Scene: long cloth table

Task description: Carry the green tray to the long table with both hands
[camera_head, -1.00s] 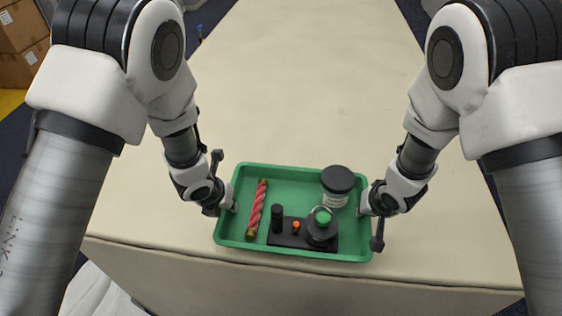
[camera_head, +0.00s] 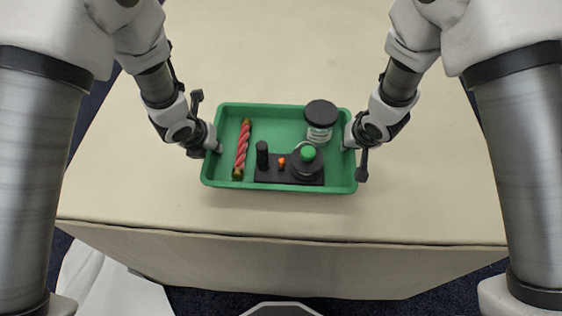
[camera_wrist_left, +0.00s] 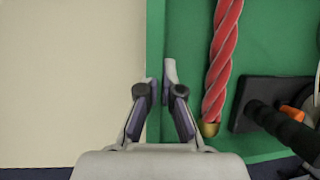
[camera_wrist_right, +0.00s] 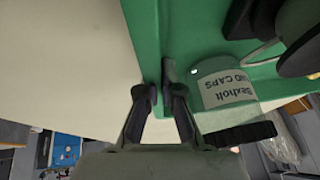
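The green tray (camera_head: 225,186) is over the near part of the long cloth table (camera_head: 420,200), behind its front edge, and looks level. I cannot tell whether it touches the cloth. My left gripper (camera_head: 217,148) is shut on the tray's left wall, with one finger each side of it in the left wrist view (camera_wrist_left: 158,82). My right gripper (camera_head: 347,146) is shut on the right wall, which also shows between its fingers in the right wrist view (camera_wrist_right: 160,80). The gripped wall parts are partly hidden by the fingers.
The cloth behind the tray is clear. A white drape (camera_head: 110,285) hangs below the front left.

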